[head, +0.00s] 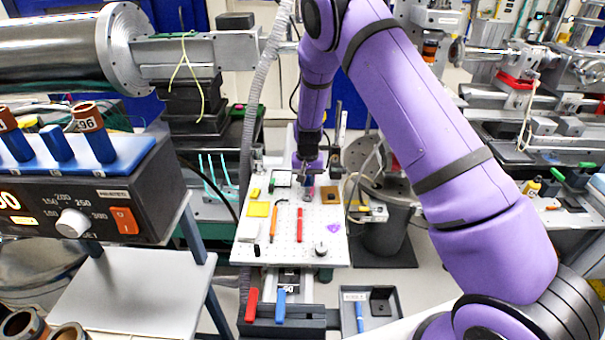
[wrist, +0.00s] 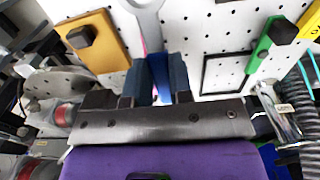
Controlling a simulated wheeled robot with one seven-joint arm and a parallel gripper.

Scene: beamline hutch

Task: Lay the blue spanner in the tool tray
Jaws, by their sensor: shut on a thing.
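My gripper (head: 306,181) is over the far part of the white perforated board. In the wrist view its two dark fingers (wrist: 161,82) are shut on the blue spanner (wrist: 161,88). The spanner's blue handle is between the fingers and its grey open-ended head (wrist: 148,14) points away over the board. Whether the spanner touches the board is unclear. In the head view the fingers mostly hide it. A small grey tray (head: 376,324), apparently the tool tray, is at bottom centre, holding a blue bar-shaped item (head: 360,316) and a dark block (head: 381,302).
The white board (head: 278,252) carries a red rod (head: 299,225), an orange tool (head: 273,224), a yellow block (head: 258,209) and a round knob piece (head: 321,248). Red and blue handles (head: 281,305) stick up left of the tray. A control box (head: 100,205) stands at left.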

